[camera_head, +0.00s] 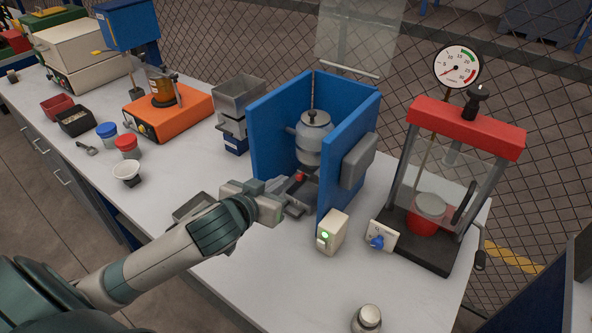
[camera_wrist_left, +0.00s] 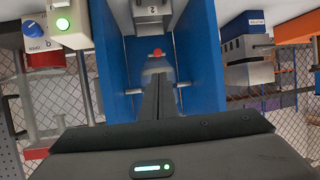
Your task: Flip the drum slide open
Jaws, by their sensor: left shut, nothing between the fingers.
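The grey metal drum (camera_head: 314,140) hangs upright inside a blue open-fronted housing (camera_head: 278,128). A small red knob (camera_head: 299,177) shows low in front of the drum. I cannot tell how far the slide stands open. My left gripper (camera_head: 293,188) reaches into the front of the housing, close to the knob, its fingers shut and empty. In the left wrist view the shut fingers (camera_wrist_left: 160,97) point at the red knob (camera_wrist_left: 157,53) and cover much of the drum (camera_wrist_left: 155,70). Whether they touch the knob is unclear. My right gripper is not in view.
A green-lit switch box (camera_head: 332,232) stands by the housing's right front corner. A press with a red top beam (camera_head: 464,130) is to the right. A grey hopper (camera_head: 238,97) stands to the left. A small jar (camera_head: 367,318) sits at the front edge.

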